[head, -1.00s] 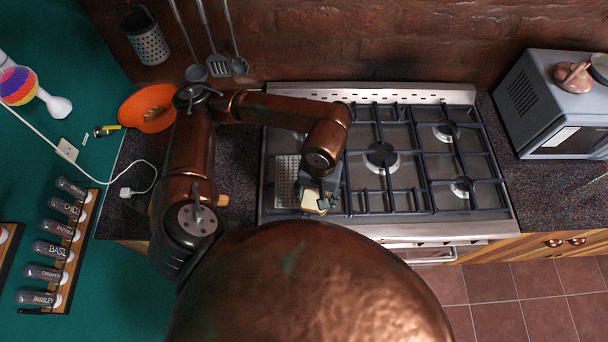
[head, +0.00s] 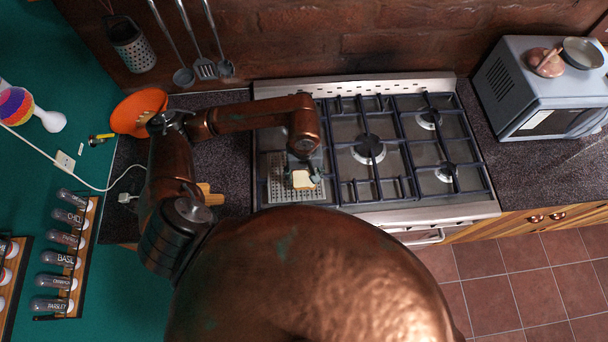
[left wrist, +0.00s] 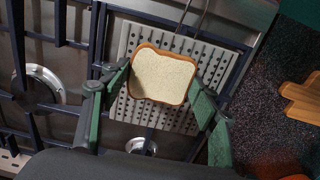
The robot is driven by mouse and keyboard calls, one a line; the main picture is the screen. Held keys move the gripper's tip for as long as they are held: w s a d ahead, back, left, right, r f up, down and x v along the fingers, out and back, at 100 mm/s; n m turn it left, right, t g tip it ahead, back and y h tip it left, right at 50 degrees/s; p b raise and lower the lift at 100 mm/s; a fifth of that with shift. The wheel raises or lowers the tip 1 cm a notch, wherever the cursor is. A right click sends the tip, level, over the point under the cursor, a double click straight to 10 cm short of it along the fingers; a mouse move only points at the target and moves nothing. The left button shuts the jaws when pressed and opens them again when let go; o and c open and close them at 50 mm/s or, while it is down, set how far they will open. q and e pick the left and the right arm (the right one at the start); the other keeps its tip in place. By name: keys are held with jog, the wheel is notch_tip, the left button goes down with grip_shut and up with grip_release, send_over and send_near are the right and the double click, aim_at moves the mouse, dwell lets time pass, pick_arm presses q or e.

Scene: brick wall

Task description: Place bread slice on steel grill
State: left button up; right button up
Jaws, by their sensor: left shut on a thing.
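The bread slice (head: 303,180) is pale with a brown crust. It is between the fingers of my left gripper (head: 303,172), over the steel grill (head: 281,192) at the left of the stove. In the left wrist view the bread slice (left wrist: 162,76) shows its broad face, with a green finger of the left gripper (left wrist: 159,88) at each side, shut on it. The perforated steel grill (left wrist: 217,62) shows behind and around the slice. I cannot tell whether the slice touches it. My right gripper is not in view.
The stove (head: 369,215) has several burners and dark grates right of the grill. A grey microwave (head: 540,85) stands at the right. An orange bowl (head: 137,108) and a wooden board (head: 210,196) are on the left counter. Utensils and a grater (head: 130,45) hang on the wall.

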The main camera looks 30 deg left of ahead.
aim_at(304, 178)
pick_arm(q)
jog(key=shift+w+a+f, duration=0.2)
jog(key=shift+w+f, duration=0.2)
jog(key=shift+f, duration=0.1)
jog(key=shift+w+a+f, duration=0.2)
jog(key=shift+w+f, duration=0.15)
jog(key=shift+f, duration=0.1)
jog(key=f+p, duration=0.2)
jog(key=f, duration=0.1)
jog(key=shift+w+a+f, duration=0.1)
jog(key=shift+w+f, duration=0.1)
jog(key=shift+f, duration=0.15)
jog(key=shift+f, duration=0.1)
jog(key=o, duration=0.9)
jog(key=shift+c, duration=0.2)
